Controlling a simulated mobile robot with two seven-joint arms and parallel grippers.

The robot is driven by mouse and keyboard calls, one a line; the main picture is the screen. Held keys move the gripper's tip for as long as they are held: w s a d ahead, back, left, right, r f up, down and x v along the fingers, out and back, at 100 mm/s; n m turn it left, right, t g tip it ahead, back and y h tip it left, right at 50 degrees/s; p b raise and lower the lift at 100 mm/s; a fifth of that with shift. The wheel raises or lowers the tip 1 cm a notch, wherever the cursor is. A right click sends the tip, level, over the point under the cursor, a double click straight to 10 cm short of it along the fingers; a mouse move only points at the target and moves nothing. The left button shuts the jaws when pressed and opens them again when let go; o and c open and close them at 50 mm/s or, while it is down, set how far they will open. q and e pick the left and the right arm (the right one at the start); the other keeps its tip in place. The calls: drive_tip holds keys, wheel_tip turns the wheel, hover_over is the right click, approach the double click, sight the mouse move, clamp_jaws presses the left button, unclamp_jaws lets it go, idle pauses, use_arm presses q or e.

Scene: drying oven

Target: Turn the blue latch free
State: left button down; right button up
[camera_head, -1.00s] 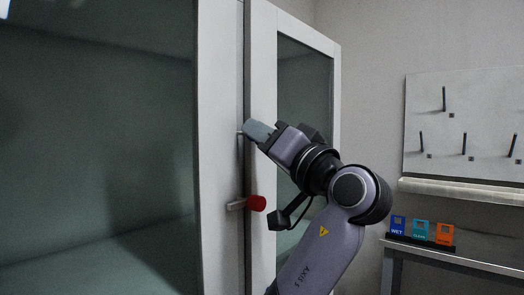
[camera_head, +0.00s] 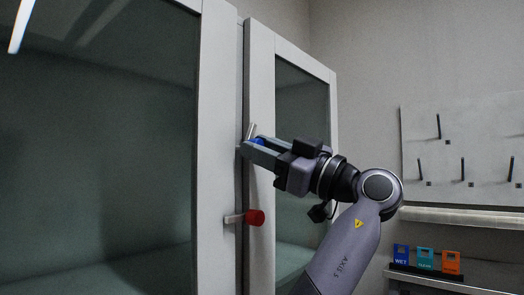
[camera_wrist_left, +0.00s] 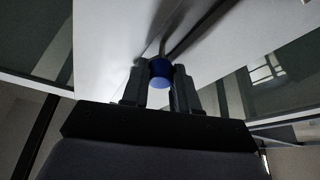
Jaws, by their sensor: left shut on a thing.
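The blue latch (camera_head: 259,141) is on the oven's front, at the seam between the two pale door frames. Its grey bar (camera_head: 251,131) stands nearly upright, tilted slightly, above the fingers. My left gripper (camera_head: 254,147) is shut on the latch's blue knob, and its fingers hide part of it in the head view. In the left wrist view the blue knob (camera_wrist_left: 160,73) sits between the two dark fingers (camera_wrist_left: 158,85), with the thin bar running behind it. My right gripper is not in view.
A red knob (camera_head: 255,217) on a grey bar (camera_head: 234,218) sits below the blue latch. Glass doors lie either side of the seam. At right are a pegboard (camera_head: 462,130) and a shelf (camera_head: 430,284) with blue, teal and orange cards.

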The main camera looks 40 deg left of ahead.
use_arm(q)
drive_tip(key=shift+r+n+g+h+p, duration=0.1)
drive_tip(key=shift+n+g+h+p, duration=0.4)
drive_tip(key=shift+n, duration=1.05)
drive_tip(key=shift+n+g+h+p, duration=0.2)
drive_tip(key=shift+n+g+p, duration=0.25)
drive_tip(key=shift+n+g, duration=0.8)
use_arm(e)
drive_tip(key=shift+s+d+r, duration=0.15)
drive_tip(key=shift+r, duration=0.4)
use_arm(q)
drive_tip(key=shift+n+t, duration=0.35)
drive_tip(key=shift+n, duration=0.15)
drive_tip(key=c, duration=0.9)
unclamp_jaws()
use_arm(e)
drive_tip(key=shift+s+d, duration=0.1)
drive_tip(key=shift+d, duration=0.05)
use_arm(q)
drive_tip(key=shift+o, duration=0.2)
drive_tip(key=v, duration=0.7)
drive_tip(key=shift+d, duration=0.15)
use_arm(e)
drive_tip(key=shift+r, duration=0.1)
use_arm(q)
drive_tip(key=shift+w, duration=0.1)
